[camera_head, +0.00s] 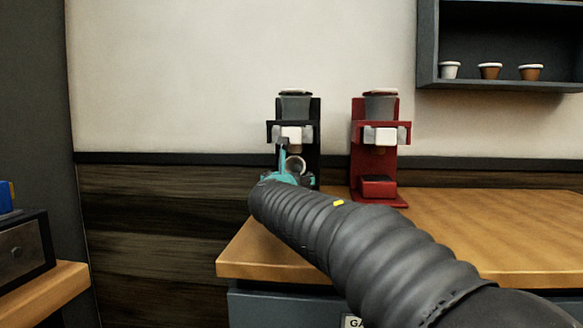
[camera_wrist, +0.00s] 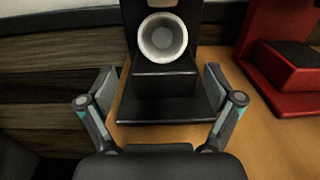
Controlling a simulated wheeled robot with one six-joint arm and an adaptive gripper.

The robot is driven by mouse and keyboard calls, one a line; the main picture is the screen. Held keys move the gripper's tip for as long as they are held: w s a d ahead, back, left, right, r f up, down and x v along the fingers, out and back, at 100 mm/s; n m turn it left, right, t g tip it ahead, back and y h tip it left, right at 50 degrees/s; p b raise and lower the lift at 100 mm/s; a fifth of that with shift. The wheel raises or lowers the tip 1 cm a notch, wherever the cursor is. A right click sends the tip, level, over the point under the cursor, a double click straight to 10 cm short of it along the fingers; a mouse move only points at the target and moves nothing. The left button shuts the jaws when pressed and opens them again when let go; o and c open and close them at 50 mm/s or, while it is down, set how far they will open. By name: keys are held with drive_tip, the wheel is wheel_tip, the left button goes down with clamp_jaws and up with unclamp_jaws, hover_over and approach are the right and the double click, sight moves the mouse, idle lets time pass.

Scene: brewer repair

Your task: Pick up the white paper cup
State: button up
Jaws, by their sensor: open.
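The white paper cup (camera_wrist: 162,38) is at the black brewer (camera_wrist: 160,82), above the dark block on its base. Its round opening faces the wrist camera, and it looks empty. In the head view its pale rim (camera_head: 296,163) shows partly behind my gripper. My gripper (camera_wrist: 160,74) is open, with one finger on each side of the black brewer's base in the wrist view. The cup lies beyond the fingertips, roughly centred between them. Nothing is between the fingers, and I see no contact with the cup.
A red brewer (camera_head: 378,150) stands just right of the black one on the wooden counter (camera_head: 480,225). A wall shelf (camera_head: 500,87) at upper right holds a white pot (camera_head: 449,70) and two brown ones. The counter's right side is clear. A dark box (camera_head: 25,250) stands at far left.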

sight(295, 171)
drive_tip(key=shift+w+d+p, duration=0.2)
drive_tip(key=shift+w+p, duration=0.15)
drive_tip(key=shift+w, duration=1.4)
drive_tip(key=shift+w+d+p, duration=0.15)
drive_tip(key=shift+w+p, duration=0.15)
drive_tip(key=shift+w, duration=1.4)
drive_tip(key=c, duration=0.8)
